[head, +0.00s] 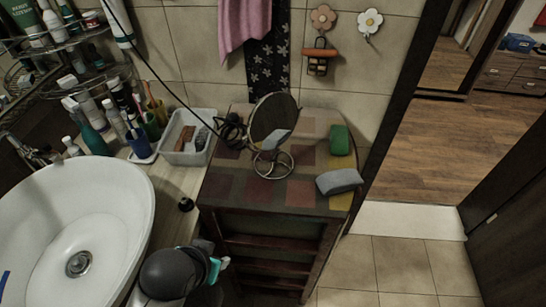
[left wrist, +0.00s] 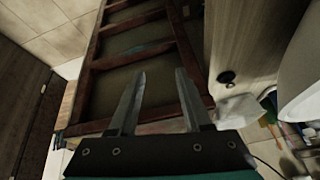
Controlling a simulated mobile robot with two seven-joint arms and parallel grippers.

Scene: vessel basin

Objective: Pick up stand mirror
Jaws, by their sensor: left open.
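The stand mirror (head: 273,120) has a round dark-rimmed glass on a wire ring base. It stands upright on the checkered top of a small wooden cabinet (head: 228,190). My left gripper (head: 219,264) is low in front of the cabinet, beside the counter, well below and apart from the mirror. In the left wrist view my left gripper (left wrist: 160,74) has its two fingers apart with nothing between them, facing the cabinet's slatted wooden frame (left wrist: 150,130). The mirror does not show in the left wrist view. My right gripper is in neither view.
A green sponge (head: 340,140) and a grey sponge (head: 339,181) lie right of the mirror. A dark coiled cable (head: 232,128) is close on its left. A white bin (head: 187,154) and white basin (head: 80,235) are farther left. Open floor (head: 385,270) lies right of the cabinet.

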